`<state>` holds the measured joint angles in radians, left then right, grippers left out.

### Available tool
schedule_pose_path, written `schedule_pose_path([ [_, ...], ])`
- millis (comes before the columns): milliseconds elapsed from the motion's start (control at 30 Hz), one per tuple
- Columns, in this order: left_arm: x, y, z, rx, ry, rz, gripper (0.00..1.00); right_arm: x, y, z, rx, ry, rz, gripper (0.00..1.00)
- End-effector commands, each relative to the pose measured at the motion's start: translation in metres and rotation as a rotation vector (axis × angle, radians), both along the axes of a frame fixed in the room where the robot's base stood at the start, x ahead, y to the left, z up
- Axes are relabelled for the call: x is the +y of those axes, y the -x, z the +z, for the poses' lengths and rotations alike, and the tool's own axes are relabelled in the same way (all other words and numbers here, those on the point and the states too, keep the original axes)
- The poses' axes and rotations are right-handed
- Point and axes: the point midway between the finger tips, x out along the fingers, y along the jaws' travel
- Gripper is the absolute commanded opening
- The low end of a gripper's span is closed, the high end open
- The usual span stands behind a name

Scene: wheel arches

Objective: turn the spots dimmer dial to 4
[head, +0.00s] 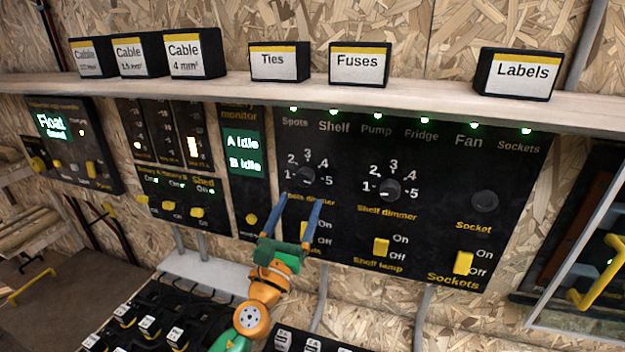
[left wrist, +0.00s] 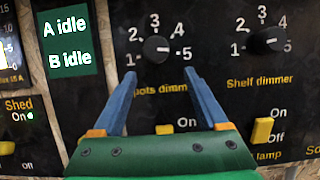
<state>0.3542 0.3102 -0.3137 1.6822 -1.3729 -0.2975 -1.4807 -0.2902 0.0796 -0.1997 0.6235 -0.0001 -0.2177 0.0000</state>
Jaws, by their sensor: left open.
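The spots dimmer dial (head: 305,176) is a small dark round knob on the black panel, with 1 to 5 printed around it. It shows larger in the left wrist view (left wrist: 156,49), where its pale mark seems to point right, toward 5; it is too small to be sure. My left gripper (head: 301,199) is open, its two blue fingers pointing up at the panel. In the left wrist view the fingertips (left wrist: 160,74) are just below the dial, apart from each other with nothing between them. The fingers partly cover the "Spots dimmer" label. My right gripper is not in view.
The shelf dimmer dial (head: 390,190) is to the right, with the yellow shelf lamp switch (head: 381,247) below it. A yellow spots switch (left wrist: 164,129) is below the dial, partly behind my gripper. A wooden shelf (head: 250,90) with labelled boxes juts out above.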

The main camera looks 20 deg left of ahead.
Motion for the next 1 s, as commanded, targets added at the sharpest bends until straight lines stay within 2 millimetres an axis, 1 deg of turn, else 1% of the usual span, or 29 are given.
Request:
schedule_pose_path([
  [33,0.0,-0.009,0.006,-0.003,0.004,0.001,0.76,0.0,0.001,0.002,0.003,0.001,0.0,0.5],
  [200,-0.001,-0.04,0.015,-0.001,0.007,0.002,0.76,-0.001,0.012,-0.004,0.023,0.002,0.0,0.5],
  [300,-0.002,-0.05,0.019,0.0,0.009,0.0,0.76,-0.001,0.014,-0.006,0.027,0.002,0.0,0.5],
  [400,-0.002,-0.054,0.021,0.001,0.009,0.0,0.76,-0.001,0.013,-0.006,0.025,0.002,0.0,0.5],
  [567,-0.001,-0.054,0.021,0.001,0.011,0.0,0.76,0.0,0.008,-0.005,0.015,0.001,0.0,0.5],
  [600,-0.001,-0.054,0.021,0.001,0.011,0.0,0.71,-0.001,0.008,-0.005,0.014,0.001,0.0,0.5],
  [667,-0.001,-0.054,0.021,0.001,0.011,0.0,0.55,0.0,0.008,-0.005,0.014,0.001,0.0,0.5],
  [700,-0.001,-0.054,0.021,0.001,0.011,0.0,0.44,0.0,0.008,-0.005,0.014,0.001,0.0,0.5],
  [767,-0.001,-0.054,0.021,0.001,0.011,0.0,0.28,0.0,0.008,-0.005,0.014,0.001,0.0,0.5],
  [800,-0.001,-0.054,0.021,0.001,0.011,0.0,0.17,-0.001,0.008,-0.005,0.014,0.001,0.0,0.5],
  [867,-0.001,-0.054,0.021,0.001,0.011,0.0,0.01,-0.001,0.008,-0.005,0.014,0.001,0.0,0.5],
  [1000,-0.001,-0.054,0.022,0.001,0.014,0.0,0.0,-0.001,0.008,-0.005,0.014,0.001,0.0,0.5],
])
